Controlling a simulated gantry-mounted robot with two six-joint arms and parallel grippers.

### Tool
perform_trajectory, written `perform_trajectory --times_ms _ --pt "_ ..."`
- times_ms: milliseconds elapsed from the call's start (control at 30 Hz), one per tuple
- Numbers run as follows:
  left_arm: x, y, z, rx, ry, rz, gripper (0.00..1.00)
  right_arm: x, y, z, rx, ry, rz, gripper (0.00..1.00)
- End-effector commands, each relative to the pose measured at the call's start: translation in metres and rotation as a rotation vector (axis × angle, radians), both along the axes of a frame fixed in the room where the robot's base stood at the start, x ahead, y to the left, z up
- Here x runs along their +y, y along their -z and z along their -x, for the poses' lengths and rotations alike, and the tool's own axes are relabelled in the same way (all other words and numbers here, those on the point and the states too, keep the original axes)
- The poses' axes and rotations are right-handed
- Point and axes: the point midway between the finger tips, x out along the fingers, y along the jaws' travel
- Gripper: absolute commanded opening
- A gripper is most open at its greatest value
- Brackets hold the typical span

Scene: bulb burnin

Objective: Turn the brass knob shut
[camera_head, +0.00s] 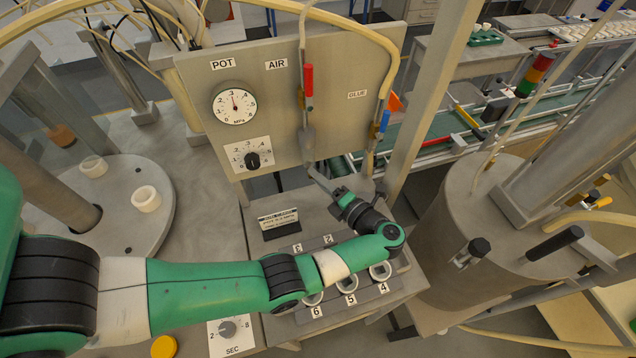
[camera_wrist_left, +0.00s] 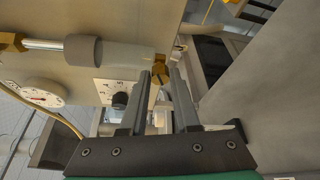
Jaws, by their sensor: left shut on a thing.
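The brass knob (camera_wrist_left: 160,66) shows in the left wrist view, at the lower end of a pale grey barrel (camera_wrist_left: 118,54) that hangs from the panel. My left gripper (camera_wrist_left: 161,76) has one finger on each side of the knob and is shut on it. In the head view my left gripper (camera_head: 316,172) reaches up to the lower edge of the panel, below the AIR line; the knob is too small or hidden to make out there. My right gripper is not in view.
The grey panel (camera_head: 340,120) carries a POT gauge (camera_head: 235,104), a black dial knob (camera_head: 252,160), a red AIR lever (camera_head: 309,80) and a blue GLUE lever (camera_head: 384,121). A numbered rack (camera_head: 330,298) lies under my arm. A large drum (camera_head: 470,240) stands at right.

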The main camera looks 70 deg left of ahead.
Motion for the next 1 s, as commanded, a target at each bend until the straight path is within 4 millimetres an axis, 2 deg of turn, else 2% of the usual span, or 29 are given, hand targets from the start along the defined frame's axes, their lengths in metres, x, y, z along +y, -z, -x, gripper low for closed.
perform_trajectory --times_ms 100,500,1000 --pt "0.0 0.004 -0.001 0.105 -0.001 -0.013 0.0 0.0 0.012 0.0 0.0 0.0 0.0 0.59" --pt "0.0 0.005 -0.001 0.388 0.001 -0.039 0.0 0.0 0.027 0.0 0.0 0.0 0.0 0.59" --pt "0.0 0.004 0.0 0.483 0.0 -0.049 0.0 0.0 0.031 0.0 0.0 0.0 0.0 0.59"
